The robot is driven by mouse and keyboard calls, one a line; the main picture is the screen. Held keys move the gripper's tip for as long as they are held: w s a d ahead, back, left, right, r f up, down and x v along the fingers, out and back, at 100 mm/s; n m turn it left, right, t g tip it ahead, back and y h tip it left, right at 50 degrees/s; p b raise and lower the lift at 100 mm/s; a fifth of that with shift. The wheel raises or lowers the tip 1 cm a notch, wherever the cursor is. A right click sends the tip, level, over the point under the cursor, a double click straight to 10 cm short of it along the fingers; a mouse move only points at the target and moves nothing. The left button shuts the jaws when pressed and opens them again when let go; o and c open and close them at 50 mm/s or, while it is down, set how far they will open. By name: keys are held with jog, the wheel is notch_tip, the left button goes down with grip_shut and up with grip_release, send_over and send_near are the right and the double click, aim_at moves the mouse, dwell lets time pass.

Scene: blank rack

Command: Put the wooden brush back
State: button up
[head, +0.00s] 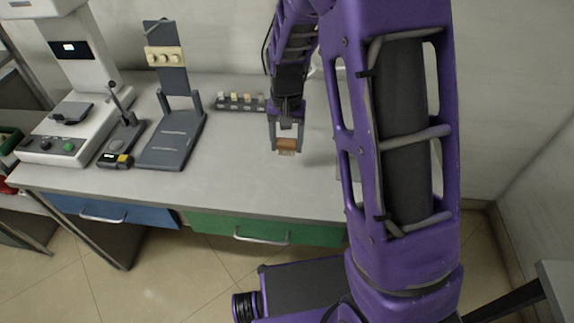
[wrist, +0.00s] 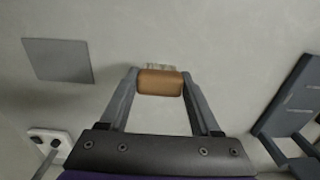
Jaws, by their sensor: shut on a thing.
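The wooden brush (head: 287,144) has a brown block handle and pale bristles below. It is held over the grey bench top, and I cannot tell the exact gap beneath it. My gripper (head: 286,148) points down and is shut on the handle. In the wrist view the brush (wrist: 160,84) sits crosswise between the two fingertips, its pale bristles showing just beyond the handle. A flat grey square (wrist: 58,60) lies on the bench to the left in the wrist view.
A small rack (head: 240,108) with several pale blocks stands at the back. A dark upright stand (head: 172,135), a lever device (head: 122,140) and a white machine (head: 75,110) are farther left. Bench surface (head: 240,160) around the brush is clear. My arm hides the bench's right end.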

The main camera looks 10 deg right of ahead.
aim_at(287, 140)
jog(key=shift+f+b, duration=0.3)
jog(key=shift+f, duration=3.25)
jog(key=shift+f, duration=0.2)
jog(key=o, duration=1.4)
jog(key=shift+o, duration=0.2)
jog(key=shift+r, duration=0.15)
notch_tip(287, 140, up, 12)
jog(key=shift+r+p, duration=0.1)
jog(key=shift+p, duration=0.55)
